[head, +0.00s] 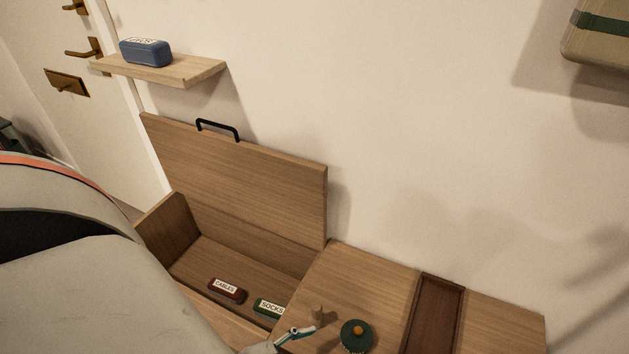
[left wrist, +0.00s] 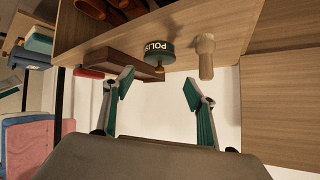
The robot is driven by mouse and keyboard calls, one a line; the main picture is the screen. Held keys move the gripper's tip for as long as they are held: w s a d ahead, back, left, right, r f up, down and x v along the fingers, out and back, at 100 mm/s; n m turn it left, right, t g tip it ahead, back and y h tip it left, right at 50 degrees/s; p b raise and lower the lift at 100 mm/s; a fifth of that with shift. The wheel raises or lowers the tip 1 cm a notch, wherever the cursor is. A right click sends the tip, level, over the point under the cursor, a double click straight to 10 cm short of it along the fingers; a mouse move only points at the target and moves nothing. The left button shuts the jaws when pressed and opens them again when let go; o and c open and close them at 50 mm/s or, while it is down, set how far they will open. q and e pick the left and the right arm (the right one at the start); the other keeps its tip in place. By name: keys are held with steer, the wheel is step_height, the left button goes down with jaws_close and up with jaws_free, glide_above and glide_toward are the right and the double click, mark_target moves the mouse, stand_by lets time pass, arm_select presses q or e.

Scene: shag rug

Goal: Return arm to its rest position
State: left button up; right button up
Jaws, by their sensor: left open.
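My left arm comes in large and grey from the left of the head view. Its gripper (head: 297,331) shows only in part at the bottom, over the bench's inner edge, close to a small wooden peg (head: 317,314). In the left wrist view the gripper (left wrist: 158,90) has its two green-padded fingers wide apart with nothing between them. My right gripper is in neither view.
A wooden bench has its lid (head: 240,172) raised against the wall. Inside lie a red "CABLES" box (head: 227,291) and a green "SOCKS" box (head: 269,308). The tin (head: 356,336) and a dark tray (head: 459,308) are on its top. A shelf (head: 170,70) holds a blue case (head: 146,53).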

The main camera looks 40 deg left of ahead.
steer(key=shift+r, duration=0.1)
arm_select(q)
steer(key=shift+n, duration=0.4)
steer(key=r+p, duration=0.2)
steer(key=p, duration=0.4)
steer(key=s+r+p, duration=0.1)
steer(key=r+p, duration=0.2)
steer(key=p, duration=0.3)
steer(key=shift+s+r, duration=0.1)
steer(key=shift+r, duration=0.2)
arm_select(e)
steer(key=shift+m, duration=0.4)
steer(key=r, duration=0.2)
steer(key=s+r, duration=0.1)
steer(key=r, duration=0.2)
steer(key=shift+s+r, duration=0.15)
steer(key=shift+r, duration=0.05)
